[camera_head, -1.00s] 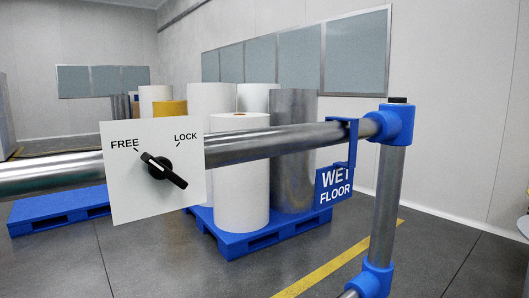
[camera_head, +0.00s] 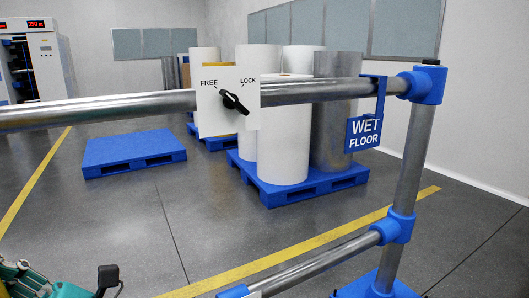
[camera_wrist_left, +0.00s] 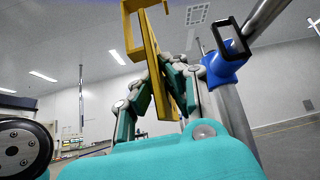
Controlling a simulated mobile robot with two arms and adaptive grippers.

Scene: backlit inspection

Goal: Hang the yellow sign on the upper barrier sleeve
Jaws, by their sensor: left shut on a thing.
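In the wrist view the yellow sign (camera_wrist_left: 153,62) stands tilted with its hook at the top. My left gripper (camera_wrist_left: 164,78) is shut on it, with teal-and-grey fingers on both sides. In the head view only teal parts of my left arm or gripper (camera_head: 62,290) show at the bottom left; the sign cannot be made out there. The upper barrier sleeve is a grey metal tube (camera_head: 130,105) crossing the view. A white plate (camera_head: 232,118) on it carries a black knob, its white mark toward FREE. My right gripper is out of view.
A blue WET FLOOR sign (camera_head: 363,134) hangs near the tube's right end, beside a blue corner fitting (camera_head: 423,84) and post. A lower rail (camera_head: 320,268) runs below. A dark loop (camera_wrist_left: 230,40) shows beside a blue fitting.

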